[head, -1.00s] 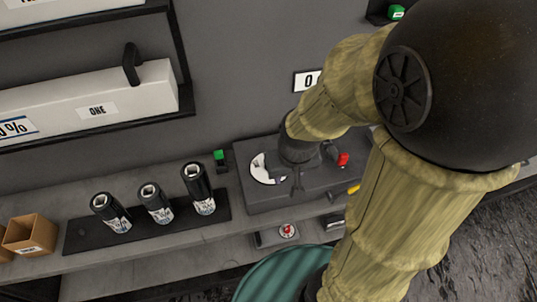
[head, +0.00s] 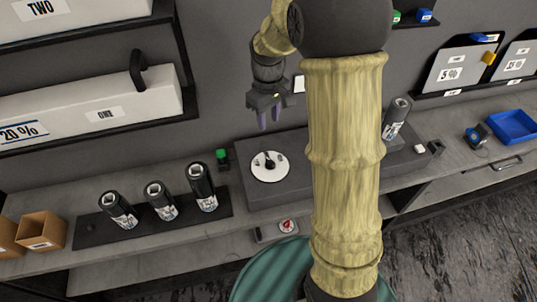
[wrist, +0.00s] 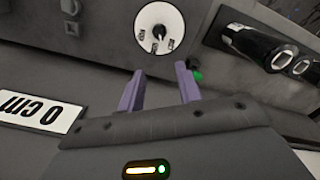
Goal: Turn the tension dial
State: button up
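The tension dial (head: 270,166) is a round white disc with a dark knob and small dark marks. It lies on top of a dark grey box (head: 247,190) on the bench. In the wrist view the dial (wrist: 159,28) shows at top centre, beyond my fingertips. My gripper (head: 269,120) hangs above and behind the dial, apart from it, with its purple fingers pointing down. In the wrist view the two fingers of my gripper (wrist: 157,80) stand apart with nothing between them.
Several black canisters (head: 159,200) stand on a dark tray left of the box. Another canister (head: 396,118) stands at right. My arm hides part of the box.

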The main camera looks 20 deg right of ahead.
aim_at(268, 159)
notch_tip(268, 159, down, 18)
jog(key=p, duration=0.2)
jog(key=shift+r+p, duration=0.25)
jog(key=shift+p, duration=0.1)
dwell(0.3)
grip_shut()
